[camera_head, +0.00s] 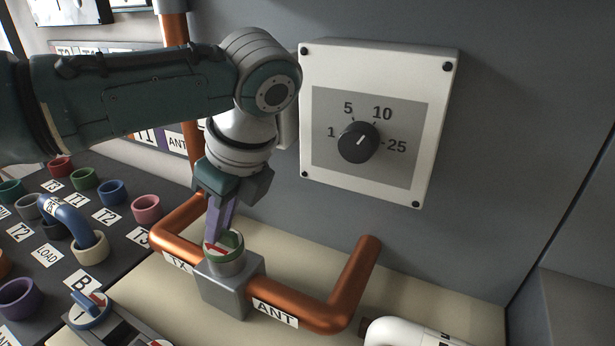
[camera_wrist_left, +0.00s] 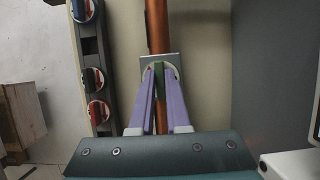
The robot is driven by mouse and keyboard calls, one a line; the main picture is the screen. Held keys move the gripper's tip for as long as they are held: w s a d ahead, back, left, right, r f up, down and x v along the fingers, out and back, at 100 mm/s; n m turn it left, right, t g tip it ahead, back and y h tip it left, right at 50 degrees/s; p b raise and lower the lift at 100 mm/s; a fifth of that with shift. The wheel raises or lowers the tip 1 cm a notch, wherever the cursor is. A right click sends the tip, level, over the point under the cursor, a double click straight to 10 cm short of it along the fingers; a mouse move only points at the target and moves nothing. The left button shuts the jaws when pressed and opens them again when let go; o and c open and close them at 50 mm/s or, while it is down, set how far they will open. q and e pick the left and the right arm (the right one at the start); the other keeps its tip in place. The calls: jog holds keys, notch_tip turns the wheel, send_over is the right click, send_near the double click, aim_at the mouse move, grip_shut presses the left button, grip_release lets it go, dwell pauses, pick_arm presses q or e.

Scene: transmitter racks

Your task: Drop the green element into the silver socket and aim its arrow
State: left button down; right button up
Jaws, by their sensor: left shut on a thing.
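The green element (camera_head: 232,240) has a green rim and a pale face with a red arrow mark. It sits at the mouth of the silver socket (camera_head: 227,290), a metal block between the copper pipes labelled TX and ANT. My left gripper (camera_head: 219,232) comes down from above, its purple fingers shut on the element. In the left wrist view the green element (camera_wrist_left: 159,78) is a strip between the fingertips, over the socket (camera_wrist_left: 146,68). The fingers partly cover the face, so I cannot tell the arrow's exact direction or whether the element is fully seated. My right gripper is not in view.
A white dial box (camera_head: 379,190) hangs on the grey wall behind. A patch panel (camera_head: 60,270) with coloured rings and a blue cable is at left. A dark rack (camera_wrist_left: 92,60) holds several other elements. A white pipe (camera_head: 400,332) lies at front right.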

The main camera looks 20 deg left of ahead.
pick_arm(q)
jog(key=shift+f, duration=0.1)
jog(key=c, duration=1.3)
grip_release()
jog(key=shift+f, duration=0.1)
jog(key=shift+c, duration=0.2)
jog(key=o, duration=0.4)
jog(key=shift+o, duration=0.2)
